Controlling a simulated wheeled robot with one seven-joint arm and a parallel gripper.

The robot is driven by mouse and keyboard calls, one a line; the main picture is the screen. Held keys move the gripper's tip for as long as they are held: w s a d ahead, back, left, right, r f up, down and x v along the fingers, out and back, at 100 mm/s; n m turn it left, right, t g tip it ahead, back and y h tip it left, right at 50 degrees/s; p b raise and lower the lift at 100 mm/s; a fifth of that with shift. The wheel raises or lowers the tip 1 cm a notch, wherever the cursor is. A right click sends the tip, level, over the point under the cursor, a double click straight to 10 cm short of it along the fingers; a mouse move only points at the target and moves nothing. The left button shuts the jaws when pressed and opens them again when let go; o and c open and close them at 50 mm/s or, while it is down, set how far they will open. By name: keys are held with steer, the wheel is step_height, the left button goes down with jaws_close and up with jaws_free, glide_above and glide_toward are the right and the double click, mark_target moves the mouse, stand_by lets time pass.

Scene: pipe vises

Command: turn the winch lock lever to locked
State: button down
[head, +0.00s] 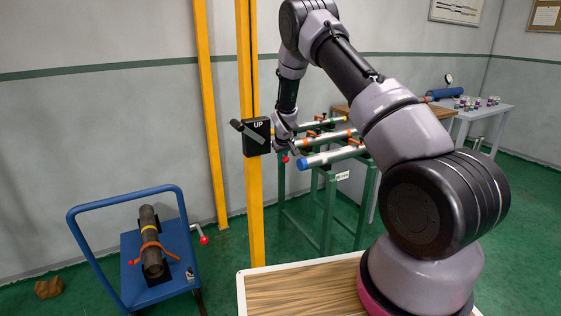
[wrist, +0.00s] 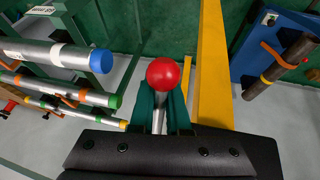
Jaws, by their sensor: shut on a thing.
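A black winch box (head: 257,136) marked "UP" is fixed on the yellow post (head: 251,205). A grey bar with a dark end slants across its front. A metal rod with a red ball knob (wrist: 163,74) shows in the wrist view, its shaft running down between my green fingers. My gripper (wrist: 162,108) is shut on this red-knobbed lever just below the ball. In the head view the red knob (head: 285,159) hangs under my gripper (head: 284,148), right beside the box. How the lever joins the box is hidden.
A green stand with several clamped pipes is close on the right; the blue-ended pipe (head: 330,156) is nearest. A blue trolley (head: 180,260) with a strapped dark pipe (head: 150,240) stands at left. A wood-topped table (head: 300,292) is in front.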

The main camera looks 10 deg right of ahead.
steer(key=shift+s+d+r+g+h, duration=0.15)
steer(key=shift+s+r+g+h, duration=0.3)
steer(key=shift+g, duration=0.65)
steer(key=shift+r, duration=0.1)
steer(key=c, duration=0.9)
jaws_free()
steer(key=v, duration=1.1)
steer(key=shift+d, duration=0.1)
